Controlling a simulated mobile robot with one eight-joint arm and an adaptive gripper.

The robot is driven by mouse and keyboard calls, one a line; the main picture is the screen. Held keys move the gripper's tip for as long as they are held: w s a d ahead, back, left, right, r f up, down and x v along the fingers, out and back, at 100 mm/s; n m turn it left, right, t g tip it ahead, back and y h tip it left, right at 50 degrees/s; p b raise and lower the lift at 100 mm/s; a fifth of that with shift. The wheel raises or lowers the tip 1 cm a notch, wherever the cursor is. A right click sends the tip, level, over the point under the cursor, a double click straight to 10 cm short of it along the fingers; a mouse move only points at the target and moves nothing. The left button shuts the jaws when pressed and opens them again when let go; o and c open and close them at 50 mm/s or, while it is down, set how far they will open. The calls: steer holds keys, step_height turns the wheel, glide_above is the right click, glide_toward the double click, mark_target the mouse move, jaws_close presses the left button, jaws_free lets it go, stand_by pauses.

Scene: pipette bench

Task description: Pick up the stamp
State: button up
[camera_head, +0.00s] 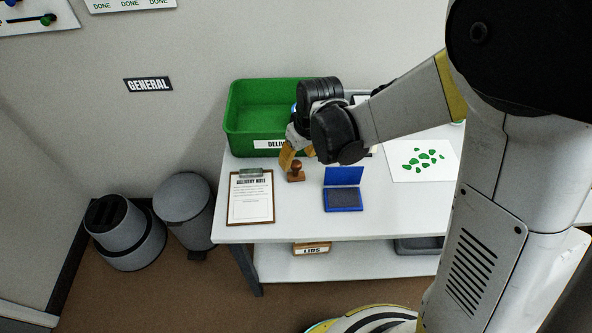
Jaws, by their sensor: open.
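The stamp (296,172) is small and brown with a rounded knob on a rectangular base. It stands upright on the white table (400,212), between a clipboard and a blue ink pad. My gripper (297,156) has yellowish-brown fingers and is open. It is just above and at the stamp's upper left, close to its knob. Whether a finger touches the stamp cannot be told. The wrist hides part of the gripper from this view.
A clipboard (250,203) marked delivery note lies left of the stamp. An open blue ink pad (343,197) is to the right. A green bin (240,120) stands behind. A sheet with green shapes (408,174) lies further right. The table's front right is clear.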

mark_target(297, 163)
steer(key=b+x, duration=0.2)
steer(key=x, duration=0.3)
steer(key=shift+w+d+f+b, duration=0.1)
steer(key=shift+w+d+b, duration=0.1)
steer(key=shift+w+b, duration=0.15)
steer(key=shift+s, duration=0.1)
jaws_close()
